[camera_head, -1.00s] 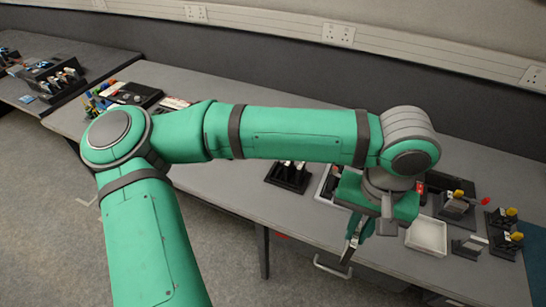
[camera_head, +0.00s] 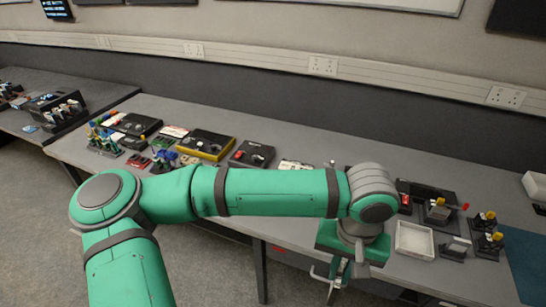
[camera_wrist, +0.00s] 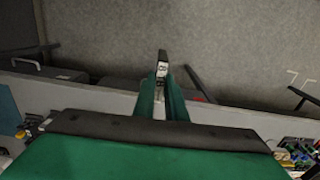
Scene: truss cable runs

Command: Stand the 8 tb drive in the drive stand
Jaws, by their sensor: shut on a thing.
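My gripper (camera_wrist: 161,98) is shut on a slim dark block with a white label, which I take to be the drive (camera_wrist: 162,66). The drive sticks out past the fingertips over the grey floor in the wrist view. The label is too small to read. I cannot tell for sure which holder is the drive stand. A small black stand (camera_head: 454,249) is at the right front of the table.
A white open tray (camera_head: 415,241) lies right of my gripper. Black holders with yellow-topped items (camera_head: 487,236) stand farther right. Black and yellow cases (camera_head: 205,145) lie at the back left. My arm hides part of the table. A table leg (camera_head: 261,270) stands below the front edge.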

